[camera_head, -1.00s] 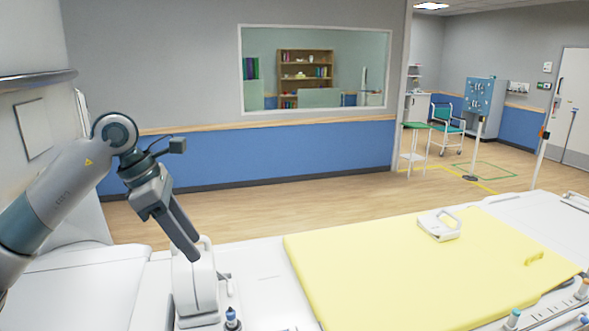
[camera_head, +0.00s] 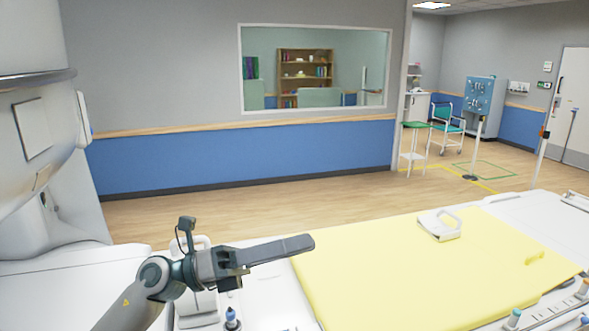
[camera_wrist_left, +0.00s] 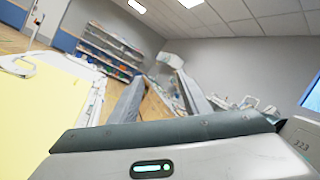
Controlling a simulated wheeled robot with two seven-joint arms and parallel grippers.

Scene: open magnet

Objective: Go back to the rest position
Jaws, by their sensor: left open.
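My left gripper (camera_head: 303,244) is in the head view, low at the front left, pointing right. Its fingers reach just over the left edge of the yellow mat (camera_head: 400,285) in the picture. In the left wrist view the two fingers of the gripper (camera_wrist_left: 160,80) are apart with nothing between them. My right gripper is in neither view.
A white handled device (camera_head: 440,226) lies on the mat's far side. A white upright unit (camera_head: 196,305) is partly hidden behind my left arm. The large white scanner (camera_head: 35,150) stands at the left.

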